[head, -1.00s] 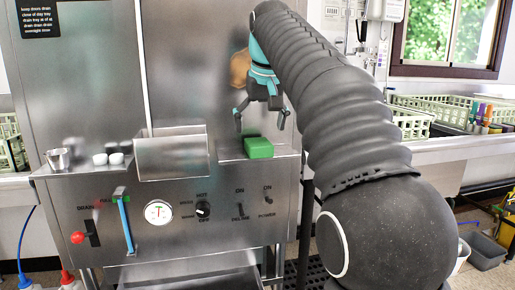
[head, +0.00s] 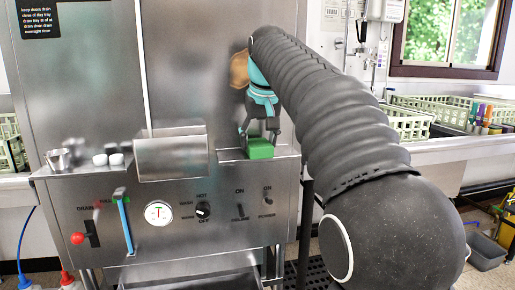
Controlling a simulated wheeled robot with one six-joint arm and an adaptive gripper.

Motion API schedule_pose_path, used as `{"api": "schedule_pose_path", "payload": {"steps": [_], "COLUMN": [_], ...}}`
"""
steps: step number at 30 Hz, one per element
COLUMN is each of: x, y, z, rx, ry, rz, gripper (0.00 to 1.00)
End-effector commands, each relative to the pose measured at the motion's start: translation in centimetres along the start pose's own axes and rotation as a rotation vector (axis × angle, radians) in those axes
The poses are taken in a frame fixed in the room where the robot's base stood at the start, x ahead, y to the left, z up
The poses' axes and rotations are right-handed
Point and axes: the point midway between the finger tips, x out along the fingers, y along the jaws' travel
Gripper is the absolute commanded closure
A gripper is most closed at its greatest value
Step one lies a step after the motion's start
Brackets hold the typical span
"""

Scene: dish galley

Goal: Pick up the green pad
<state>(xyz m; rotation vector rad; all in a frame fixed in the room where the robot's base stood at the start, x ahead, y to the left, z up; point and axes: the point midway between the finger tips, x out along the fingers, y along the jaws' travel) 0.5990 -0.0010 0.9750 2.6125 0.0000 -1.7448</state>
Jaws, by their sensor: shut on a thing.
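The green pad (head: 260,149) is a small green block on the right end of the steel ledge (head: 228,155), at the front of the steel machine. My gripper (head: 259,141) points down over the pad, its fingers shut on the pad's sides. The pad appears still at ledge height; I cannot tell whether it touches the ledge. My arm comes in from the right and hides what lies behind it.
A steel box (head: 172,157) stands left of the pad. A metal cup (head: 59,160) and small white cups (head: 107,160) sit further left. Below are knobs, a gauge (head: 158,213) and switches. Green racks (head: 408,122) stand on the right counter.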

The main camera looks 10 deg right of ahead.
Motion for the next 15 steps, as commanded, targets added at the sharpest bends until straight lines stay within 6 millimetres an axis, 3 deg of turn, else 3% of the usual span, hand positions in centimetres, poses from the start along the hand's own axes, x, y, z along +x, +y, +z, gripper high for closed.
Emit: {"api": "schedule_pose_path", "payload": {"steps": [8,15], "x": [-0.2,-1.8], "y": [0.0,0.0], "z": [-0.1,-0.8], "rx": [0.0,0.0], "ry": [0.0,0.002], "rz": [0.0,0.0], "gripper": [0.59,0.59]}}
